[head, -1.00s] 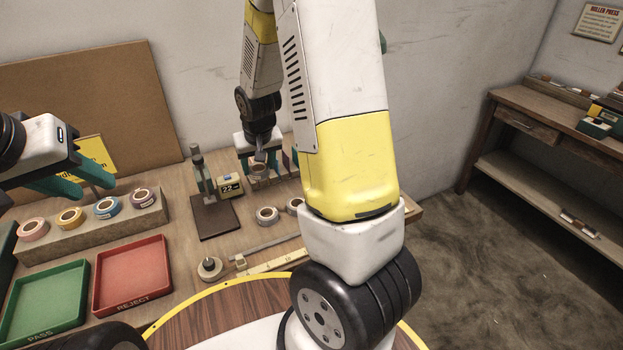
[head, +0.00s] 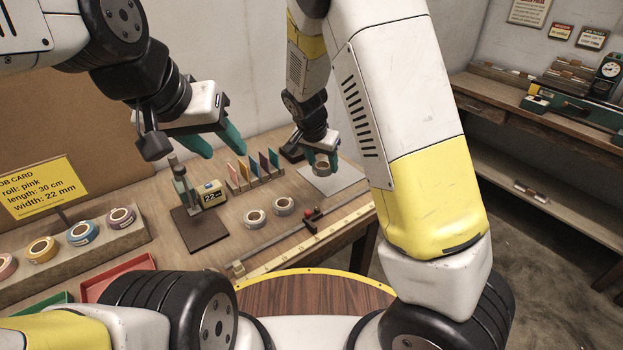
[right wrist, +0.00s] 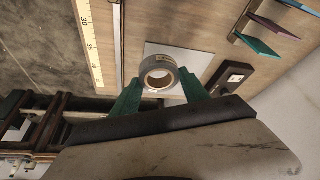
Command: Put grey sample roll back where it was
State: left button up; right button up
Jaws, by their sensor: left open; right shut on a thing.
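A grey roll (head: 321,168) is held between the teal fingers of my right gripper (head: 321,162), at the back right of the table. It is over a white sheet (head: 345,183); I cannot tell whether it touches the sheet. In the right wrist view the roll (right wrist: 160,59) sits between the fingertips (right wrist: 160,88), with the white sheet (right wrist: 192,58) behind it. My left gripper (head: 224,145) is open and empty, raised above the gauge. Two other greyish rolls, one (head: 255,226) left and one (head: 284,212) right, lie on the table.
A gauge stand (head: 202,229) with a yellow display (head: 211,193) stands left of the colored cards (head: 257,170). A rail (head: 280,238) and a yellow ruler (head: 310,243) run along the front edge. Several colored rolls sit on a wooden block (head: 118,240) at left.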

jog(key=a+m, duration=0.2)
jog(key=a, duration=0.2)
send_over(311, 194)
jog(key=s, duration=0.1)
jog(key=shift+h, duration=0.3)
jog(key=f, duration=0.3)
jog(key=a+f, duration=0.1)
jog(key=f, duration=0.1)
jog(key=shift+s, duration=0.1)
jog(key=shift+g, duration=0.3)
jog(key=shift+f, duration=2.2)
jog(key=shift+f, duration=0.1)
jog(key=o, duration=1.4)
jog(key=shift+o, duration=0.2)
